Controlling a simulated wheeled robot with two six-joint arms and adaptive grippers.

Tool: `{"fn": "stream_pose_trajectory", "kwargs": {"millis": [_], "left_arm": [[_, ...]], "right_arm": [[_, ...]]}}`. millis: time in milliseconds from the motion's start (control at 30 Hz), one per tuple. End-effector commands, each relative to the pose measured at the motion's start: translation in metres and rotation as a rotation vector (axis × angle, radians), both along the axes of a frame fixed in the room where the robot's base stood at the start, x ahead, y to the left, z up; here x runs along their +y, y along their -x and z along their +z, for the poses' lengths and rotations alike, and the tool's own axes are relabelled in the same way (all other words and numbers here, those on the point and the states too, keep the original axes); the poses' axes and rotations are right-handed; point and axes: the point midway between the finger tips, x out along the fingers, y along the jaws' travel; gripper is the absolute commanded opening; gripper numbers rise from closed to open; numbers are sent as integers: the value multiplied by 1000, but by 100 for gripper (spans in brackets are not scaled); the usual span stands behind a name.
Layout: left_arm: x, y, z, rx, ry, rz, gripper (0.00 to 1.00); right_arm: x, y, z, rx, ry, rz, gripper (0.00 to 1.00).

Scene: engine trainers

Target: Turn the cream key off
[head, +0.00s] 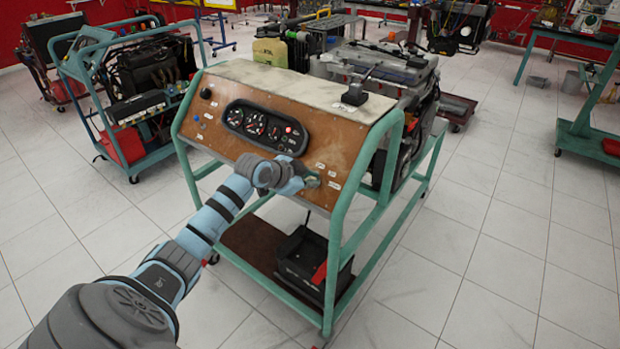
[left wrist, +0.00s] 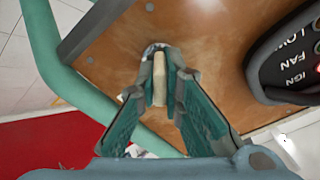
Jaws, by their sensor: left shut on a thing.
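The cream key (left wrist: 159,92) shows in the left wrist view as a narrow pale piece standing out from a round switch (left wrist: 156,50) on the brown panel. My left gripper (left wrist: 161,78) is shut on it, one fingertip on each side. In the head view my left gripper (head: 311,179) is at the lower right part of the engine trainer's sloping panel (head: 225,150). There the fingers hide the key. My right gripper is in neither view.
The gauge cluster (head: 265,127) is on the panel, left of the gripper. The green frame (head: 345,215) runs along the panel's right edge. A black battery box (head: 300,258) stands on the lower shelf. White tiled floor (head: 480,275) is clear at the right.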

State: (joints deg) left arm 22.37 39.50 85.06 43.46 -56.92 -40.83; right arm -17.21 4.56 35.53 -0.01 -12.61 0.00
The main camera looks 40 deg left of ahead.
Motion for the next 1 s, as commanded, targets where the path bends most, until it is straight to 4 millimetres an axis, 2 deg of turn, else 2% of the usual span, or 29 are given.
{"fn": "stream_pose_trajectory", "kwargs": {"millis": [500, 733, 1000], "left_arm": [[0, 1, 5, 1, 276, 245, 0], [1, 1, 3, -3, 394, 352, 0], [1, 1, 1, -6, 474, 424, 0]], "right_arm": [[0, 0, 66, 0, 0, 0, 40], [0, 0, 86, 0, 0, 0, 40], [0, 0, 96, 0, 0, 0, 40]]}}
